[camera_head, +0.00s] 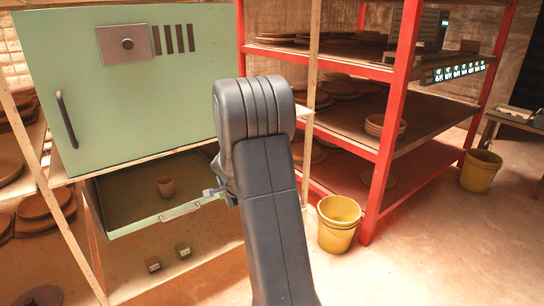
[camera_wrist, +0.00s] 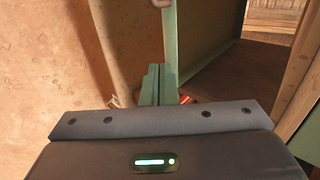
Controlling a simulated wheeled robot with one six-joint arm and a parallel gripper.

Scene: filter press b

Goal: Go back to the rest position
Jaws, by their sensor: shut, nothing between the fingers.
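My gripper (camera_wrist: 158,72) shows in the wrist view with its narrow fingers together and nothing between them. In the head view my raised grey arm hides most of it. Just left of the arm, a green drawer (camera_head: 130,229) stands open under a green cabinet (camera_head: 118,75). The drawer's green wall (camera_wrist: 171,40) also shows in the wrist view, close beyond the fingers. I cannot tell whether they touch it.
The drawer handle (camera_head: 181,212) sticks out near my arm. A red-framed rack (camera_head: 388,120) with clay plates stands behind it to the right. A yellow bucket (camera_head: 338,222) stands on the floor before it. Two small blocks lie below the drawer. The floor at right front is clear.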

